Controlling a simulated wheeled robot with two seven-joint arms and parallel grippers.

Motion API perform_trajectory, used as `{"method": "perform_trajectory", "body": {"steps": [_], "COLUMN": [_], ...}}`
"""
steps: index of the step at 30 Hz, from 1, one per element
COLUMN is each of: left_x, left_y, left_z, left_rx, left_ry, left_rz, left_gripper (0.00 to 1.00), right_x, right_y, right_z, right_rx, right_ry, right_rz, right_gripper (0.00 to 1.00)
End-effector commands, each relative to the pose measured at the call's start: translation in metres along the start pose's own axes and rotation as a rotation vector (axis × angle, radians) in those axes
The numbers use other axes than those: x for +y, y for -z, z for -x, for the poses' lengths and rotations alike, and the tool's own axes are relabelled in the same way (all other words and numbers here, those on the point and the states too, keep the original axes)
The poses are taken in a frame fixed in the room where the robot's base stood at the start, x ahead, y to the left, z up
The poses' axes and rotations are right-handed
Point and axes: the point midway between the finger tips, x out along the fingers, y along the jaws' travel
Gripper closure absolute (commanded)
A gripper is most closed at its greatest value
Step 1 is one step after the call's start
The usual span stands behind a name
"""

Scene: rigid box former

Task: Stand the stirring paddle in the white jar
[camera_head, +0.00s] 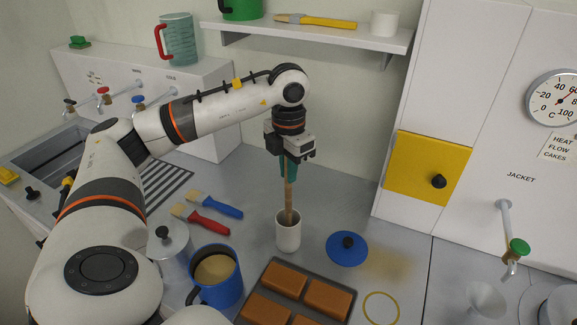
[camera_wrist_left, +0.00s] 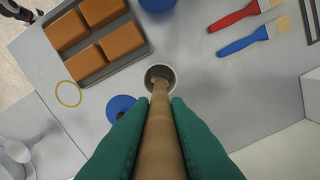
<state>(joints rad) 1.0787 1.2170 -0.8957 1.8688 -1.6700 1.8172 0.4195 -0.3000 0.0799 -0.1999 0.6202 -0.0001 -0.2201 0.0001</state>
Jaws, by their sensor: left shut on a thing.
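The white jar (camera_head: 288,235) stands upright on the grey counter, between the brushes and the blue lid. The stirring paddle is a long light-brown wooden stick (camera_head: 289,200). My left gripper (camera_head: 290,172) with green fingers is shut on its upper part and holds it nearly upright above the jar. In the head view the paddle's lower end is at the jar's mouth and seems to go inside. In the left wrist view the paddle (camera_wrist_left: 160,125) runs between the green fingers (camera_wrist_left: 160,115) to the opening of the jar (camera_wrist_left: 151,72). The paddle's tip is hidden. My right gripper is not in view.
A tray of brown blocks (camera_head: 347,292) and a blue mug (camera_head: 216,280) lie in front of the jar. A blue lid (camera_head: 347,249) is to its right. Brushes with red (camera_head: 210,222) and blue (camera_head: 221,206) handles lie to its left. A shelf (camera_head: 310,32) is above.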

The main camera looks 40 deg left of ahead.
Motion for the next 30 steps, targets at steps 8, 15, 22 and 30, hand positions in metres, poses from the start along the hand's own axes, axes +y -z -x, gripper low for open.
{"method": "perform_trajectory", "body": {"steps": [8, 15, 22, 30], "left_x": [0.000, 0.000, 0.000, 0.000], "left_y": [0.000, 0.000, 0.000, 0.001], "left_z": [-0.005, -0.005, -0.005, 0.010], "left_rx": [0.001, 0.000, 0.000, 0.005], "left_ry": [0.000, 0.000, 0.000, 0.000], "left_rz": [0.000, 0.000, 0.000, 0.000], "left_gripper": [1.00, 0.67, 0.59, 0.59], "right_x": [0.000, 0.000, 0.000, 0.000], "right_y": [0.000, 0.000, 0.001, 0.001], "right_z": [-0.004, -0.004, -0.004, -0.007], "right_rx": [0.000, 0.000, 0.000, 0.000], "right_ry": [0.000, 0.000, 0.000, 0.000], "right_rz": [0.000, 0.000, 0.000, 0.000], "right_gripper": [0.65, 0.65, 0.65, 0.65]}}
